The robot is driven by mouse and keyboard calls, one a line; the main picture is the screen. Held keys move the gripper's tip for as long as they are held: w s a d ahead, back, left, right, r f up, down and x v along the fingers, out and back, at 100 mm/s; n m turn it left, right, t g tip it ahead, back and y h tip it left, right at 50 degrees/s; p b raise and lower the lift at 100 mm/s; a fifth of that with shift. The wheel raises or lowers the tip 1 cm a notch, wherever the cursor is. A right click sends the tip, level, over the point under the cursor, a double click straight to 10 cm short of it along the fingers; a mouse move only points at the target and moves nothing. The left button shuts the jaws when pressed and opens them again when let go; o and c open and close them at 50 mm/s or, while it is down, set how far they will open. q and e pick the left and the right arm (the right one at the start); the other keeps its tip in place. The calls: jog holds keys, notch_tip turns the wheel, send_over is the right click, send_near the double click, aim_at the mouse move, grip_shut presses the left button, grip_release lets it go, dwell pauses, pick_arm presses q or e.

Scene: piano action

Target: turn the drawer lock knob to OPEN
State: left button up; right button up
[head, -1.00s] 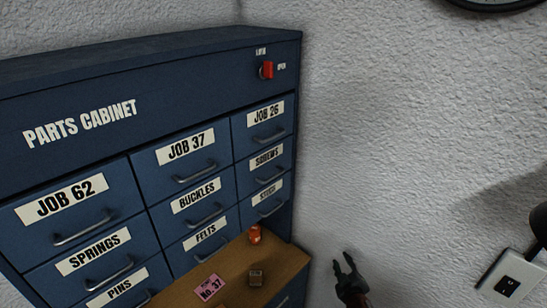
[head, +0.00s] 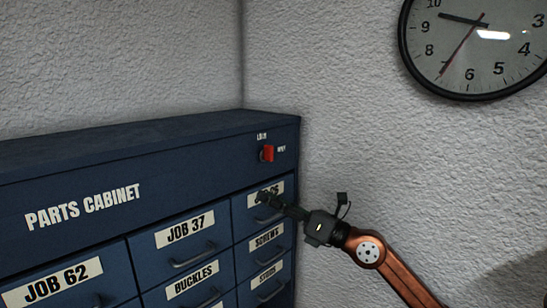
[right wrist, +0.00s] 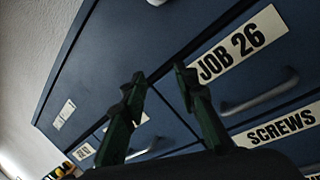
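The red lock knob (head: 267,153) sits at the upper right of the blue parts cabinet (head: 200,150), with a small LOCK label above it and an OPEN label to its right. Its red grip looks upright, toward the upper label. My right gripper (head: 268,196) is below the knob, in front of the JOB 26 drawer, apart from the knob. In the right wrist view my right gripper (right wrist: 160,85) has its two fingers spread with nothing between them, facing the cabinet front near the JOB 26 label (right wrist: 229,53). My left gripper is not in view.
Drawers labelled JOB 62, JOB 37 (head: 185,230), BUCKLES and SCREWS (head: 266,238) have protruding metal handles. A white textured wall (head: 350,150) stands right of the cabinet, with a round clock (head: 470,50) high on it. Space in front of the knob is clear.

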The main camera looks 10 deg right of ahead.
aim_at(272, 155)
jog(key=d+r+n+t+h, duration=0.1)
jog(key=d+r+n+h, duration=0.2)
jog(key=d+r+h, duration=0.5)
jog(key=w+a+y+p, duration=0.1)
jog(key=w+a+r, duration=0.1)
jog(key=w+a, duration=0.1)
jog(key=w+a+r+y+p, duration=0.1)
jog(key=w+a, duration=0.1)
jog(key=shift+a+r+y+p, duration=0.1)
jog(key=shift+a+y+p, duration=0.15)
jog(key=shift+y+p, duration=0.05)
jog(key=shift+w+a, duration=0.3)
jog(key=shift+w, duration=0.2)
jog(key=shift+c, duration=0.6)
grip_shut()
